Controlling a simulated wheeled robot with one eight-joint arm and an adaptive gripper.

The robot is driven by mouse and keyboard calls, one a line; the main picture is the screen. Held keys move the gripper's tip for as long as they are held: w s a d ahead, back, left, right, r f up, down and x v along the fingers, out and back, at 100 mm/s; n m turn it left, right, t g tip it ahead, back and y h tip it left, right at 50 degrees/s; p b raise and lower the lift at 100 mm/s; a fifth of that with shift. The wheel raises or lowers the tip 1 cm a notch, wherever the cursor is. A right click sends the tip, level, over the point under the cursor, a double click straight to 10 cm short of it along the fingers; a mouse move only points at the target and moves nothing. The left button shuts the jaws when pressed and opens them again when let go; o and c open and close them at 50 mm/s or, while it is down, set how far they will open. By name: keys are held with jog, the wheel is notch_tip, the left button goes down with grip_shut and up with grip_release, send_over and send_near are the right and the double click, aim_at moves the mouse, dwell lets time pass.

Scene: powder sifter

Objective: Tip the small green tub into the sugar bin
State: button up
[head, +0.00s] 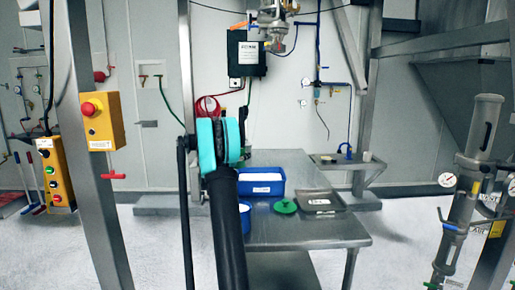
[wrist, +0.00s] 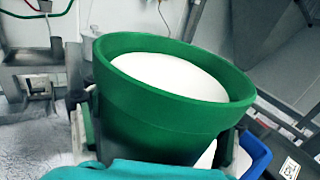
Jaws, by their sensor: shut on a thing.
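The small green tub (wrist: 150,108) fills the middle of the wrist view, with white powder (wrist: 170,76) inside up to near its rim. My gripper (wrist: 160,130) is shut on the tub, one finger on each side. In the wrist view the rim slopes down to the right; I see no powder spilling. A blue bin (head: 262,187) with a white label and white contents stands on the steel table in the head view. Part of it shows below and right of the tub in the wrist view (wrist: 254,154). In the head view my arm hides the gripper.
On the steel table (head: 290,236) lie a green disc-shaped lid (head: 285,207) and a grey tray (head: 318,201) right of the bin. A blue-rimmed container (head: 245,216) with white contents stands beside my arm. A frame post (head: 100,200) rises at left.

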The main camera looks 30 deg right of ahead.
jog(key=s+d+r+m+g, duration=0.1)
jog(key=s+d+m+g, duration=0.2)
jog(key=d, duration=0.3)
jog(key=shift+s+d+m+g, duration=0.35)
jog(key=shift+s+m+g, duration=0.05)
jog(key=shift+s+m, duration=0.1)
jog(key=shift+w+a+f+m+y, duration=0.15)
jog(key=shift+a+m+y, duration=0.1)
jog(key=shift+m+y, duration=0.25)
jog(key=shift+w+a+f+m+y, duration=0.15)
jog(key=shift+a+m+y, duration=0.1)
jog(key=shift+m+y, duration=0.25)
jog(key=shift+w+a+f+y, duration=0.1)
jog(key=shift+a+f+y, duration=0.15)
jog(key=shift+y, duration=0.35)
jog(key=shift+f+m, duration=0.1)
jog(key=shift+m, duration=0.2)
